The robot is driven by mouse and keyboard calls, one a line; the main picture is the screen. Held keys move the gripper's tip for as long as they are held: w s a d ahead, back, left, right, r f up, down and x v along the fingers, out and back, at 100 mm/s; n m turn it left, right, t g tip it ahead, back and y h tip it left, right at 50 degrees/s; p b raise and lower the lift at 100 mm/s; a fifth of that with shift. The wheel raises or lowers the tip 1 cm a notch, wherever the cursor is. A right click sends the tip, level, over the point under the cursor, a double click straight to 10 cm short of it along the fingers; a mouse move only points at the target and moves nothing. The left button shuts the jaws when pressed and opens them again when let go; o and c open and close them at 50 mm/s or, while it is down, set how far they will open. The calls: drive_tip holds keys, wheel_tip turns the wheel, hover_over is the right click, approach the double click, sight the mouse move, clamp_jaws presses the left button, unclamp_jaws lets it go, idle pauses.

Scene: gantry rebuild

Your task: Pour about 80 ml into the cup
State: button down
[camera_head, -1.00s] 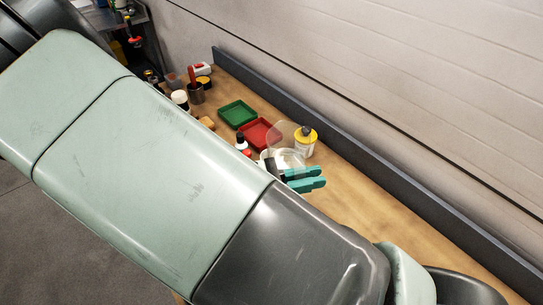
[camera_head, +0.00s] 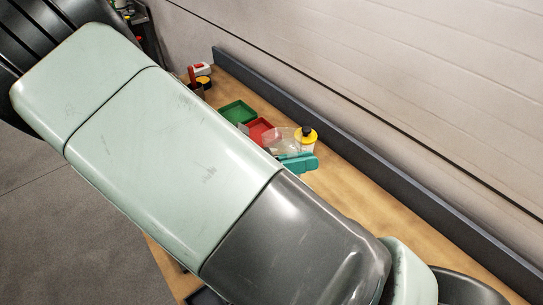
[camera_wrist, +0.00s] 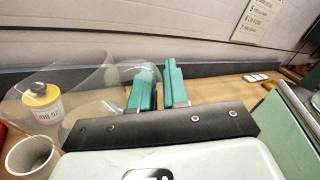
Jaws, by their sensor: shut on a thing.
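My gripper (camera_wrist: 160,88) shows two teal fingers in the wrist view; in the head view its fingers (camera_head: 298,163) are beside the yellow-lidded jar. It is shut on a clear vessel (camera_wrist: 98,80), seen in the wrist view left of the fingers and in the head view (camera_head: 281,141). The vessel looks tilted; I cannot make out any liquid in it. A white cup (camera_wrist: 30,156) with its round mouth upward stands at the lower left of the wrist view, near the vessel's left end. In the head view the cup cannot be made out clearly.
A labelled jar with a yellow lid (camera_head: 307,139) stands close behind the vessel; it also shows in the wrist view (camera_wrist: 46,106). A red tray (camera_head: 261,130) and green tray (camera_head: 238,112) lie further left. A dark rail (camera_head: 400,188) runs along the wall.

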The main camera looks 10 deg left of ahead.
sight(295, 138)
drive_tip(key=shift+w+a+r+n, duration=0.2)
drive_tip(key=shift+w+r+n, duration=0.25)
drive_tip(key=shift+w+r, duration=0.1)
drive_tip(key=shift+w+a+r+n, duration=0.2)
drive_tip(key=shift+w+r+n, duration=0.25)
drive_tip(key=shift+w, duration=0.1)
drive_tip(key=shift+w+a+r+n, duration=0.2)
drive_tip(key=shift+w+r+n, duration=0.35)
drive_tip(key=shift+r+n, duration=0.3)
drive_tip(key=shift+w+a+n, duration=0.1)
drive_tip(key=shift+w+n, duration=0.15)
drive_tip(key=shift+n, duration=0.2)
drive_tip(key=shift+w+a+r+n, duration=0.1)
drive_tip(key=shift+w+n, duration=0.15)
drive_tip(key=shift+n, duration=0.25)
drive_tip(key=shift+w+r, duration=0.1)
drive_tip(key=shift+r, duration=0.05)
drive_tip(key=shift+w+a+r+n, duration=0.2)
drive_tip(key=shift+w+r+n, duration=0.3)
drive_tip(key=shift+n, duration=0.3)
drive_tip(key=shift+s+r, duration=0.1)
drive_tip(key=shift+s, duration=0.15)
drive_tip(key=shift+w+a+n+p, duration=0.15)
drive_tip(key=shift+w+n+p, duration=0.25)
drive_tip(key=shift+n, duration=0.5)
